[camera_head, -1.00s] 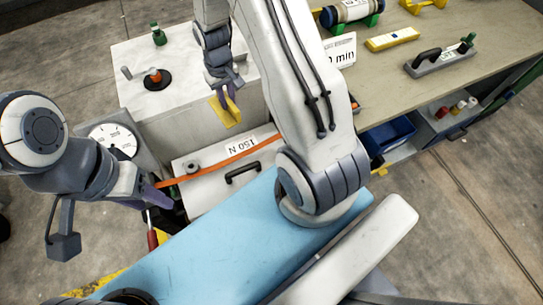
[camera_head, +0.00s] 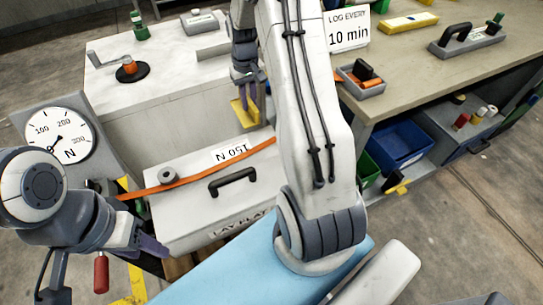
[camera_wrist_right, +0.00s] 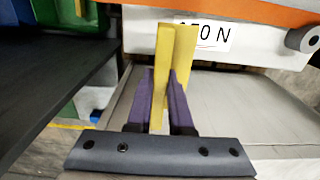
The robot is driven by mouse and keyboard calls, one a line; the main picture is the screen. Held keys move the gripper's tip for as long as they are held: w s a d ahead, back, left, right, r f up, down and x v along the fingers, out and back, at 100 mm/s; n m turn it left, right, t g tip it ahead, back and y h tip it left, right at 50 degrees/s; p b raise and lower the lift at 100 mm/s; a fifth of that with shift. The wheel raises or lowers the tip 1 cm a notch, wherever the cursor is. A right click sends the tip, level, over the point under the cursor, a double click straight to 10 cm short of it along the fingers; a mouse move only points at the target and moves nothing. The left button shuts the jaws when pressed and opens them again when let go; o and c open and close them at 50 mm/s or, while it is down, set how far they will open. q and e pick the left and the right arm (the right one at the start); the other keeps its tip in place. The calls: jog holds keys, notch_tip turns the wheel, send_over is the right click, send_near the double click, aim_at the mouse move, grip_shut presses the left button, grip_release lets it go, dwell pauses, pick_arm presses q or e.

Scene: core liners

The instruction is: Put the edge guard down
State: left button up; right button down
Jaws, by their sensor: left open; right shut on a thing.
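The yellow edge guard (camera_head: 244,112) is an angled piece held upright in my right gripper (camera_head: 249,88). In the right wrist view the purple fingers of that gripper (camera_wrist_right: 161,98) are shut on the edge guard (camera_wrist_right: 160,60). It hangs in front of the white block's side, above the white case. My left gripper (camera_head: 150,250) is open, at the lower left beside the case; its fingertips are partly hard to make out. The right arm hides part of the bench side.
A white case (camera_head: 205,200) with a black handle, an orange strap (camera_head: 190,186) and a "150 N" label lies below. A dial gauge (camera_head: 58,135) stands at left. A bench (camera_head: 400,75) with a blue bin (camera_head: 398,148) is at right. Bare floor lies further right.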

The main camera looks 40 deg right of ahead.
jog(key=s+f, duration=0.2)
jog(key=s, duration=0.1)
jog(key=s+f+b, duration=0.1)
jog(key=s+f, duration=0.1)
jog(key=s, duration=0.2)
jog(key=s+d+f+b, duration=0.1)
jog(key=s+f, duration=0.1)
jog(key=s, duration=0.1)
jog(key=shift+s+f, duration=0.25)
jog(key=shift+s, duration=0.1)
jog(key=shift+s+f+b, duration=0.1)
jog(key=shift+f+b, duration=0.55)
jog(key=shift+f, duration=1.35)
jog(key=shift+f, duration=0.2)
jog(key=c, duration=0.8)
grip_release()
jog(key=shift+r, duration=0.15)
notch_tip(320, 180, up, 12)
jog(key=p, duration=0.3)
jog(key=shift+r, duration=0.1)
